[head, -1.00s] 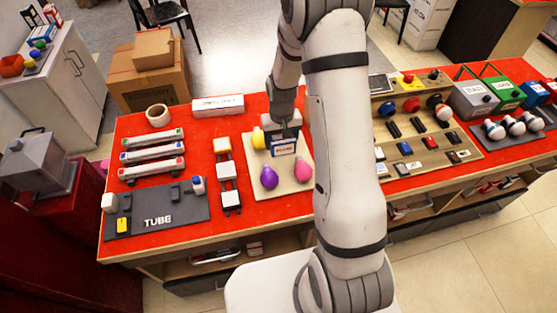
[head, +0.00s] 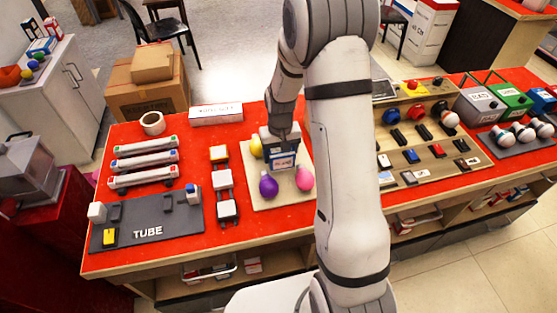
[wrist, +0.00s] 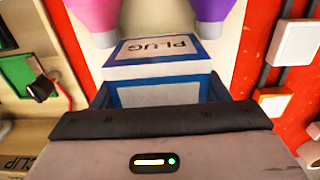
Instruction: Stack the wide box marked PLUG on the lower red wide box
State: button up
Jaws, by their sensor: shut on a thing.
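The PLUG box (head: 281,163) is white and blue, over the beige board (head: 262,202) in the head view. My gripper (head: 281,146) is above it and shut on it. In the wrist view, the box's PLUG label (wrist: 158,47) and a blue-edged white face (wrist: 160,94) show just beyond my gripper (wrist: 160,108). Whether the box touches the board is unclear. I cannot make out the lower red wide box for certain; a white box with red lettering (head: 216,113) lies at the table's back left.
Purple (head: 268,186), pink (head: 304,179) and yellow (head: 256,147) bulbs crowd the held box. Left are several tubes (head: 144,163) and a grey TUBE tray (head: 140,212). Switch boards (head: 425,150) stand right. Red table surface (head: 215,135) shows bare behind the blocks.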

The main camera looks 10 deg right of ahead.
jog(key=shift+f, duration=1.6)
jog(key=shift+f, duration=0.25)
jog(key=o, duration=1)
jog(key=shift+r, duration=0.1)
jog(key=shift+o, duration=0.2)
